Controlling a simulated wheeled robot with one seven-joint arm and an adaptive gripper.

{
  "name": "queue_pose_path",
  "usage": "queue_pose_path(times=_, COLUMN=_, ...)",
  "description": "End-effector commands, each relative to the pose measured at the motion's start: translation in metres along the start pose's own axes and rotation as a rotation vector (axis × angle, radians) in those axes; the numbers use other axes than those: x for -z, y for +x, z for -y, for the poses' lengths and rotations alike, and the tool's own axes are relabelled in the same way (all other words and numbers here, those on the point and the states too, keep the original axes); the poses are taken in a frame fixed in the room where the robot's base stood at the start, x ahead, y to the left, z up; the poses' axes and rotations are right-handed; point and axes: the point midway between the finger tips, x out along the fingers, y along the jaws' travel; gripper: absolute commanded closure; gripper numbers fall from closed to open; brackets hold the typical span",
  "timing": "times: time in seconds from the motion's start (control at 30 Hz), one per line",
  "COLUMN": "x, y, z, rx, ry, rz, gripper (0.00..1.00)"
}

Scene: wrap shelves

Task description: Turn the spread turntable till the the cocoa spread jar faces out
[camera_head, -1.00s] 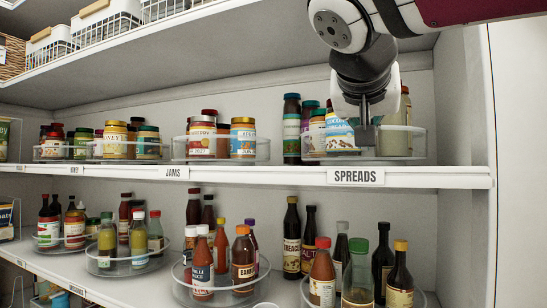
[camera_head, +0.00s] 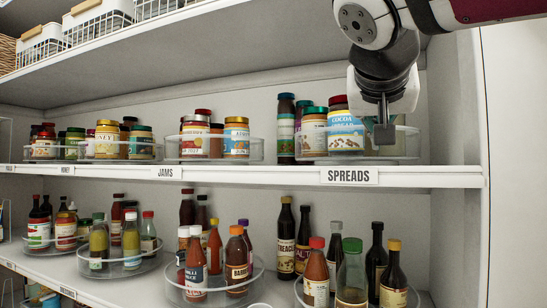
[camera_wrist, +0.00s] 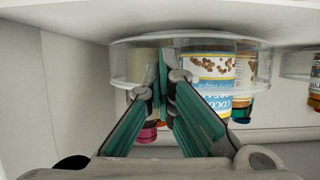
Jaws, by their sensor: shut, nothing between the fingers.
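The spread turntable (camera_head: 310,158) is a clear, low-rimmed tray above the SPREADS label. The cocoa spread jar (camera_head: 346,140) stands near its front, with its blue and white label facing out and slightly right of the turntable's middle. The jar also shows upside down in the wrist view (camera_wrist: 208,68). My gripper (camera_head: 384,135) is shut and empty, just right of the cocoa jar at the turntable's front right. In the wrist view my fingertips (camera_wrist: 166,78) overlap the clear rim; I cannot tell whether they touch it. A pale jar behind my fingers is partly hidden.
Other spread jars (camera_head: 313,132) stand left of the cocoa jar. The jams turntable (camera_head: 213,159) is farther left on the same shelf. A shelf above and the side wall (camera_head: 455,100) on the right bound the space. Bottles stand on the shelf below.

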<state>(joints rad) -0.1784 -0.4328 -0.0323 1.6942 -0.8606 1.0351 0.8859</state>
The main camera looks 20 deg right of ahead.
Motion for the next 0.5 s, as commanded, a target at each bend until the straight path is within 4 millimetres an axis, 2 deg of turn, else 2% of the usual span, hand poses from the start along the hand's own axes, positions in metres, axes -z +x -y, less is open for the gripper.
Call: queue_pose_path(times=0.5, x=-0.0003, y=0.0022, z=-0.0048, rx=0.0, ry=-0.002, rz=0.003, gripper=1.0)
